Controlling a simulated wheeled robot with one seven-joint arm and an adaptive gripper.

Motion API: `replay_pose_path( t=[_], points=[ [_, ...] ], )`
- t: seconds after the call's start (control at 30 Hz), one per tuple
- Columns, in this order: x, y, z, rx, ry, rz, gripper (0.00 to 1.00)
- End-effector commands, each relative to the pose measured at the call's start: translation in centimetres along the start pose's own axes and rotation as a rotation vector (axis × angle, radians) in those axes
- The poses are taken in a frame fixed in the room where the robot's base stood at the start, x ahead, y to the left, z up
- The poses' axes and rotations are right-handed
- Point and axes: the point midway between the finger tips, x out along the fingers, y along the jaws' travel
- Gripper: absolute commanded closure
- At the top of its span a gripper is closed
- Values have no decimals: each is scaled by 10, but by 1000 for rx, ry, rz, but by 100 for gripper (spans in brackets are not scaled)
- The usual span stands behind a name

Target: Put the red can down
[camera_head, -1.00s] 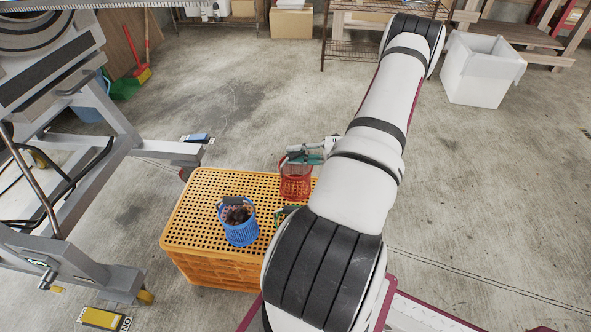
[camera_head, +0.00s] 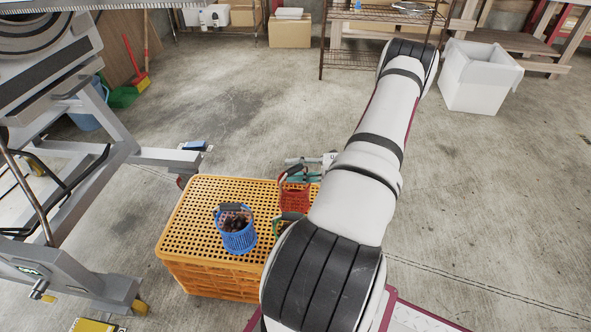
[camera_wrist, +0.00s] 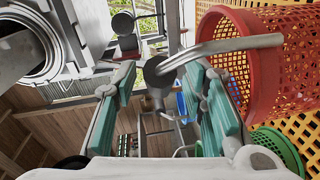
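The task's red can shows as a red mesh basket (camera_head: 293,197) with a raised handle. It appears to stand upright at the back right of the orange crate (camera_head: 190,225). In the wrist view the red basket (camera_wrist: 250,75) fills the upper right, and its grey handle reaches left across the picture. My gripper (camera_head: 302,178) is beside the basket's top, partly hidden by the basket and handle. In the wrist view its teal-padded fingers (camera_wrist: 165,105) are wide apart with nothing clamped between them; the handle crosses over the gap and the right finger.
A blue basket (camera_head: 238,236) holding dark brown pieces stands on the crate's front middle. A green basket (camera_wrist: 280,150) is near the red one, mostly hidden by my arm in the head view. A grey metal frame (camera_head: 110,150) stands left.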

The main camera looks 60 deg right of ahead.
Motion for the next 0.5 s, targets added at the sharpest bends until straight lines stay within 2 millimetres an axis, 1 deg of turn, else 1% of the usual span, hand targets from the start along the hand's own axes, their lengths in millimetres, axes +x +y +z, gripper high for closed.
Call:
replay_pose_path(
  t=[0.2, 0.27, 0.37, 0.5],
  points=[
    [-1, 4, 0, 0, 0, 0, 62],
    [-7, 3, 0, 0, -2, 0, 62],
    [-22, 3, 0, 0, -3, -2, 62],
    [-51, 4, 0, 0, -3, -1, 62]
  ],
)
